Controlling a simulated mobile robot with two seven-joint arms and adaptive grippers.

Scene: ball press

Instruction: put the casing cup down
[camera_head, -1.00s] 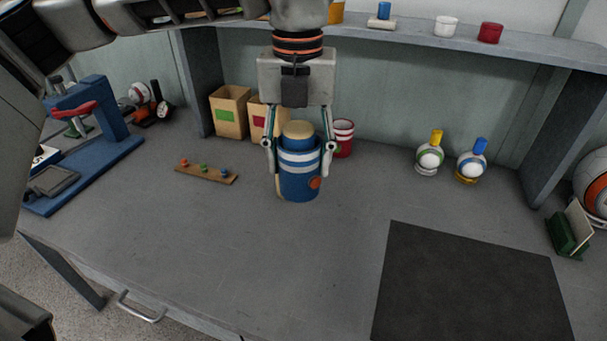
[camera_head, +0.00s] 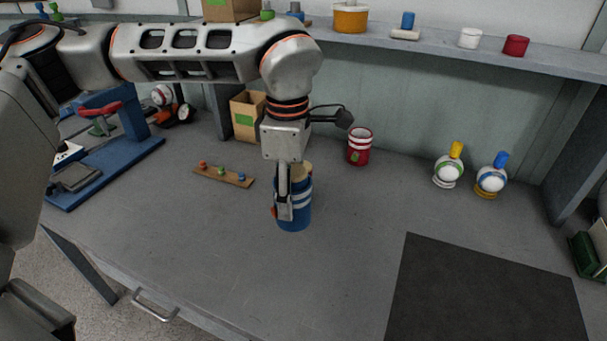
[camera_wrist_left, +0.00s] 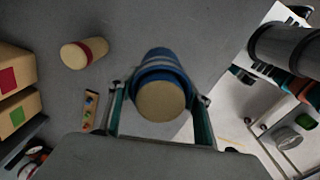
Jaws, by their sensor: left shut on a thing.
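The casing cup is blue with white bands (camera_head: 303,212) and a tan top, and stands upright at the middle of the bench. It also shows in the left wrist view (camera_wrist_left: 160,62), with its round tan top (camera_wrist_left: 160,102) towards the camera. My left gripper (camera_head: 285,212) comes from above and is shut on the cup, its fingers on opposite sides. The near finger hides part of the cup. The cup's base looks at or very near the bench top; I cannot tell whether it touches. My right gripper is not in view.
A red cup (camera_head: 359,148) stands behind to the right. A small board with coloured pegs (camera_head: 222,176) lies to the left. A blue press (camera_head: 125,125) is far left. Two ball figures (camera_head: 448,170) stand at the right, behind a dark mat (camera_head: 480,290). The front middle bench is clear.

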